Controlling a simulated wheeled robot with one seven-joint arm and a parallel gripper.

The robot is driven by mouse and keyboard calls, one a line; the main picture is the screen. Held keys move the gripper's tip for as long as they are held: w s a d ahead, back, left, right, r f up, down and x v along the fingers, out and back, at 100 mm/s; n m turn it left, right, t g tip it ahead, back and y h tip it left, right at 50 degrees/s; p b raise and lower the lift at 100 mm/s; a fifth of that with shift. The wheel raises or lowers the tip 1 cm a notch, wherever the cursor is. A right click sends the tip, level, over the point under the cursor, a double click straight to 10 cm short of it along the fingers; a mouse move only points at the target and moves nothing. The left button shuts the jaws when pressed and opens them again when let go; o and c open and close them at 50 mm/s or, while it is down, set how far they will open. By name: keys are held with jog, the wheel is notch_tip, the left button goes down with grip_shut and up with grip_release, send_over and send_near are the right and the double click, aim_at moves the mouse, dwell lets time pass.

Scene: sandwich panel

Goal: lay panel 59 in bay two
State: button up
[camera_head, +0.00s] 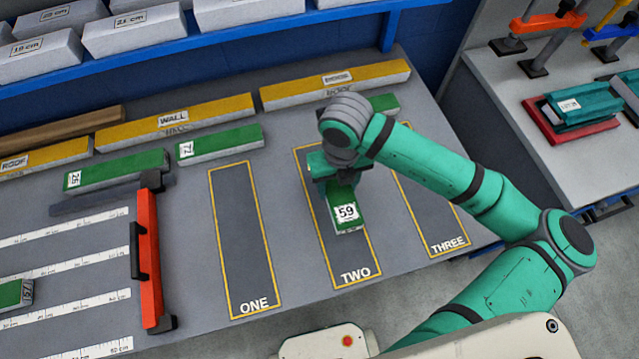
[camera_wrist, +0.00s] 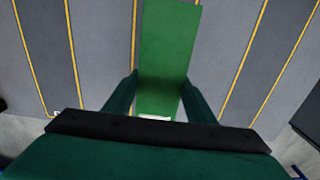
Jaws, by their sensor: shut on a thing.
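Panel 59 (camera_head: 342,192) is a green panel with a white label reading 59 on its near end. It lies lengthwise within the yellow outline of bay two (camera_head: 355,268), and I cannot tell whether it touches the surface. My gripper (camera_head: 335,180) is above it and shut on its sides. In the wrist view the panel's green top (camera_wrist: 165,60) runs away between the two fingers (camera_wrist: 160,90). My arm hides part of the panel's far end in the head view.
Bay one (camera_head: 243,230) is empty to the left. Bay three (camera_head: 437,215) is partly hidden by my arm. Panels 72 (camera_head: 220,144) and 26 (camera_head: 118,170) lie at the left, near yellow bars (camera_head: 175,122). An orange clamp bar (camera_head: 150,260) stands left of bay one.

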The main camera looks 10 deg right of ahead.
jog(key=shift+a+f, duration=0.25)
jog(key=shift+f, duration=3.65)
jog(key=shift+f, duration=0.6)
jog(key=o, duration=1.2)
notch_tip(320, 180, up, 11)
jog(key=shift+f, duration=0.1)
